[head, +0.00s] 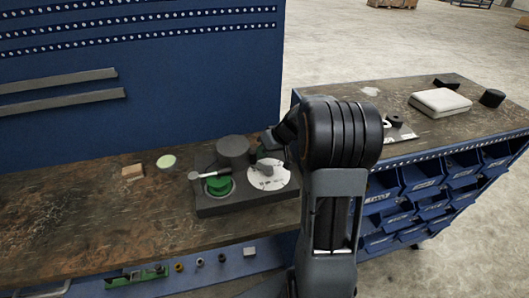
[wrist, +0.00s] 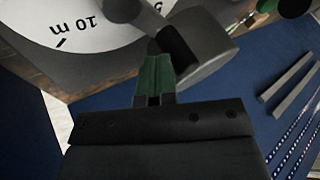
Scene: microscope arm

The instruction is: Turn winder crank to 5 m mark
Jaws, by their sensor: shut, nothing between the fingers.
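The winder has a dark grey base (head: 240,203) on the workbench. A white round dial (head: 270,182) lies on its right part, with a grey piece above it. In the wrist view the dial (wrist: 45,25) shows a "10 m" mark; no 5 m mark is readable. A green spool (head: 219,186) sits on the left part, with a thin bar and pale knob (head: 194,176) beside it. My gripper (wrist: 153,50) has green fingers, shut and empty, right by a grey arm-like part (wrist: 205,45) near the dial. I cannot tell whether they touch.
A dark grey cylinder (head: 233,150) stands behind the spool. A pale green disc (head: 166,161) and small wooden block (head: 132,171) lie to the left. A second bench with blue bins (head: 415,172) is at right. The bench's left is clear.

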